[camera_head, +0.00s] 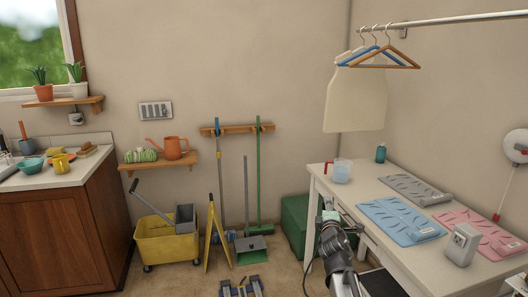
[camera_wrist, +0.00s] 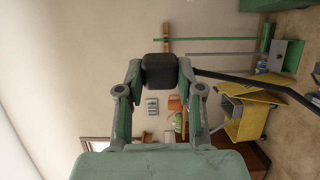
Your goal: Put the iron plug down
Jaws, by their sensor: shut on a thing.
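The iron plug (camera_wrist: 160,70) is a black block with rounded edges in the wrist view. A black cable (camera_wrist: 250,80) runs from it to the right. My gripper (camera_wrist: 160,78) is shut on the plug, one finger on each side. In the head view, my gripper (camera_head: 330,214) is at the left edge of the white table (camera_head: 370,172), and the plug cannot be made out there. A dark cable (camera_head: 307,278) hangs beside my arm. I cannot make out the iron itself in either view.
Folded blue (camera_head: 402,220), grey (camera_head: 416,188) and pink (camera_head: 478,234) cloths lie on the table. A yellow mop bucket (camera_head: 168,240) and a yellow floor sign (camera_head: 216,232) stand left.

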